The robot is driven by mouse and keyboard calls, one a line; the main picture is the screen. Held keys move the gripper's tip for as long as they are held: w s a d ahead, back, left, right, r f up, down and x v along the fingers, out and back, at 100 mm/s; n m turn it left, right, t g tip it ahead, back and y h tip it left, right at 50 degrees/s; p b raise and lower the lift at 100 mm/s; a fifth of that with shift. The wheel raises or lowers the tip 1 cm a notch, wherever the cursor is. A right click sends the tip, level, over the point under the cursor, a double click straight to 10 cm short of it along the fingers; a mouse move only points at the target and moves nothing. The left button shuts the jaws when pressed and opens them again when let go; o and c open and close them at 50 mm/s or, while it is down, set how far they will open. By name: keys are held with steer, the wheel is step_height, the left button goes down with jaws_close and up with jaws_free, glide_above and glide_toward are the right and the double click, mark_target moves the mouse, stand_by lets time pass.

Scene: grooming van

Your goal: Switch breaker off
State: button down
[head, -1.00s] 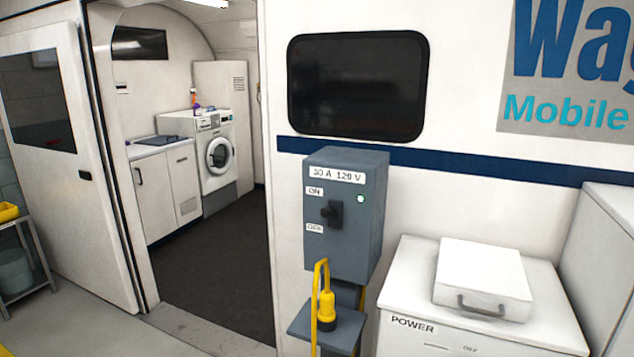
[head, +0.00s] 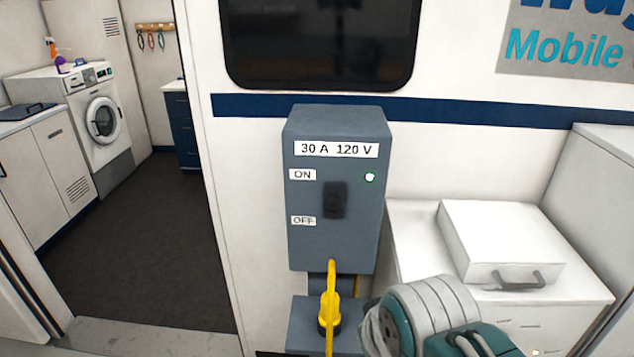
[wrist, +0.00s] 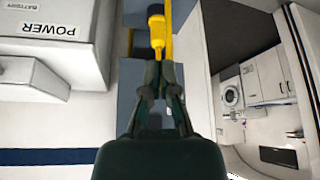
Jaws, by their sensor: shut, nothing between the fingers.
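The grey-blue breaker box (head: 340,250) is on the van's outer wall in the middle of the head view, labelled 30 A 120 V. Its black switch handle (head: 335,200) sits right of the ON label (head: 302,174) and the OFF label (head: 303,221); I cannot tell its exact setting. The switch handle does not show clearly there.
The yellow plug and cable (head: 329,295) hang below the box. A white cabinet (head: 420,235) with a lidded white box (head: 505,240) stands to the right. The van doorway is open at left, with a washing machine (head: 100,110) inside.

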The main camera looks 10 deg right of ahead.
step_height(320, 180, up, 26)
steer(key=m+g+h, duration=0.2)
steer(key=m+g, duration=0.2)
glide_above(333, 200)
steer(key=s+a, duration=0.2)
steer(key=shift+a+r, duration=0.15)
steer(key=shift+a, duration=0.05)
steer(key=x, duration=1.4)
steer(key=shift+a, duration=0.15)
steer(key=shift+s, duration=0.1)
